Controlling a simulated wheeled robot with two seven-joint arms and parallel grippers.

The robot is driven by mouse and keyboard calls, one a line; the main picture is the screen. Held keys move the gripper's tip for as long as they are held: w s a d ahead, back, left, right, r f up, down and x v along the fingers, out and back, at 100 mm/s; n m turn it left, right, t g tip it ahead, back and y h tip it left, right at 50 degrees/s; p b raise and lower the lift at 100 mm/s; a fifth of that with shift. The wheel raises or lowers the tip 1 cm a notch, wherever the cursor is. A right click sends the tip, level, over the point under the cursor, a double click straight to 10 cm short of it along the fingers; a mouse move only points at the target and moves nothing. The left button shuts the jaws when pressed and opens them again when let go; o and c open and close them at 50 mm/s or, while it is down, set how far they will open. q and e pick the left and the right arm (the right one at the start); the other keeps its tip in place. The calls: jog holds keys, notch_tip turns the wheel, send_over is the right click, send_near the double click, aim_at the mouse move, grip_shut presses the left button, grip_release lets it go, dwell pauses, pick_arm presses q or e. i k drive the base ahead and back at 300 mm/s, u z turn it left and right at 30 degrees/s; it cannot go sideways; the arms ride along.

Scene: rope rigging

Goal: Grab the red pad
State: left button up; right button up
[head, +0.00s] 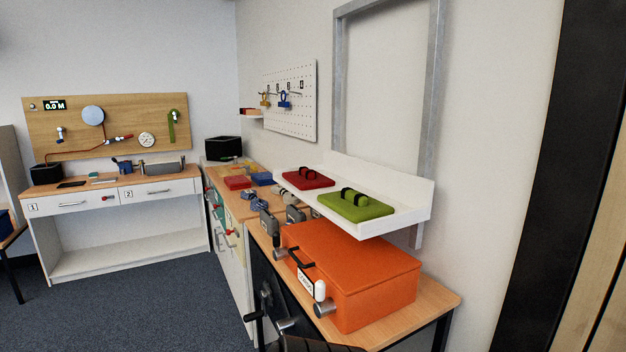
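The red pad (304,179) lies flat on the white wall shelf (412,222), toward its left end. It has a dark red handle-like loop with black parts on top. A green pad (356,206) of similar form lies on the same shelf, nearer and to the right, with a small gap between them. Another flat red item (238,183) lies on the bench farther back, beside a blue one (262,179).
An orange case (350,275) sits on the wooden bench (445,303) below the shelf. A grey metal frame (433,90) rises on the wall behind the shelf. Dark crank-like hardware (265,300) stands in front of the bench. The carpet (150,305) to the left is clear.

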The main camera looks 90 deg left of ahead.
aim_at(305, 179)
jog(key=u, duration=1.1)
jog(key=i, duration=1)
jog(key=u, duration=1)
